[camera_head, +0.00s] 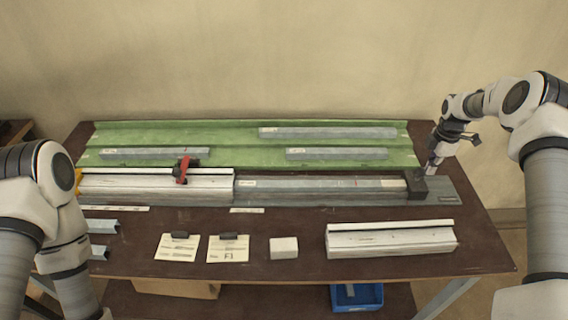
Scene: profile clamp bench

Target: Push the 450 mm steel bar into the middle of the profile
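A white profile (155,187) lies along the left half of the grey fixture, with a red and black clamp (182,170) on it. A long grey steel bar (320,184) with a small label near its left end lies in line with it on the right. The bar's left end is at the profile's right end; I cannot tell how far it reaches inside. A dark block (416,184) stands at the bar's right end. My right gripper (432,167) points down beside this block; its fingers are too small to read. My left gripper is out of view.
A green tray (240,143) behind holds a long bar (328,132) and two shorter bars (155,153) (337,153). In front lie a second white profile (390,240), a white block (284,248) and two clipped cards (178,247) (228,249). A blue bin (356,297) sits below.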

